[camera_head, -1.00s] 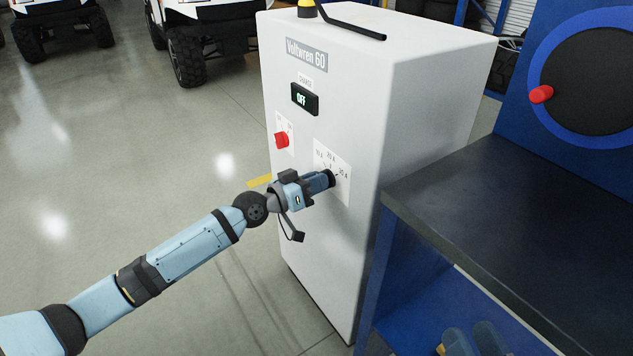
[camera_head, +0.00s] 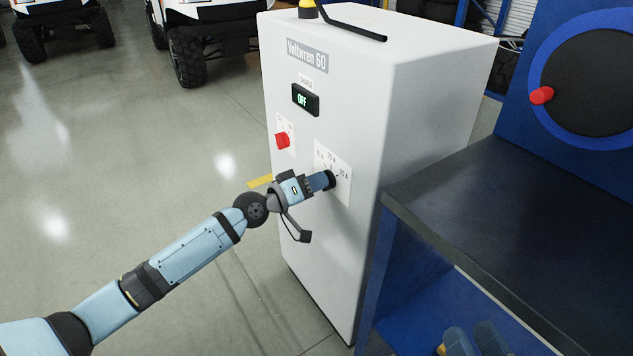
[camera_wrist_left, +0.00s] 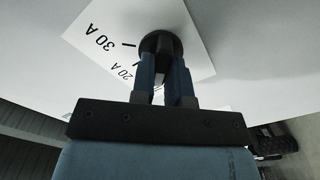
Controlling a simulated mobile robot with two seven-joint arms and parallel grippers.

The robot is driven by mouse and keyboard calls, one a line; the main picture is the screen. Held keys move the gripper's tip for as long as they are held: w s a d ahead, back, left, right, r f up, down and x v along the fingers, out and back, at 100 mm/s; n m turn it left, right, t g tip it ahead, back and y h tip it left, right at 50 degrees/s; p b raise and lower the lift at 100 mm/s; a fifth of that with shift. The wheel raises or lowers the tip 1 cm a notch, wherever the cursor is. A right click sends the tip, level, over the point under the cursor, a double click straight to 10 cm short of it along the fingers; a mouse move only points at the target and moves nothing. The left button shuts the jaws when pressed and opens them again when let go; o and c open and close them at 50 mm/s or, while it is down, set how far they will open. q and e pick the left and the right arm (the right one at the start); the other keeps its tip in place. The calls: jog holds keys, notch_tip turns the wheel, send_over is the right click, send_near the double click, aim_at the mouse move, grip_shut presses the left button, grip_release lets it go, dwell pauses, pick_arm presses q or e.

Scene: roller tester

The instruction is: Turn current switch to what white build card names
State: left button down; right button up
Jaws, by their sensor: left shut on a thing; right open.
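The current switch is a round black knob (camera_head: 328,180) on a white scale plate (camera_head: 345,185) on the front of the Voltwren 60 cabinet. The plate is marked in amps; 20 A and 30 A read in the left wrist view. My left gripper (camera_head: 325,181) is shut on the knob, which also shows between its fingers in the left wrist view (camera_wrist_left: 160,42). The fingers hide part of the knob, and I cannot tell which mark it points to. My right gripper (camera_head: 473,333) is open at the bottom edge, partly cut off. I see no white build card.
The cabinet (camera_head: 420,70) carries a charge display (camera_head: 305,99) reading OFF and a red switch (camera_head: 282,141) above the knob. A dark bench top (camera_head: 510,220) stands close to the right. Open floor (camera_head: 120,150) lies to the left.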

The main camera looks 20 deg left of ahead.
pick_arm(q)
jog(key=c, duration=1.1)
grip_release()
jog(key=shift+a, duration=0.1)
jog(key=b+v, duration=0.2)
jog(key=v, duration=1.1)
jog(key=shift+s+a, duration=0.2)
jog(key=shift+s, duration=0.1)
pick_arm(e)
notch_tip(320, 180, down, 4)
jog(key=shift+a+r+g, duration=0.15)
jog(key=shift+r+g, duration=0.1)
jog(key=shift+g, duration=0.45)
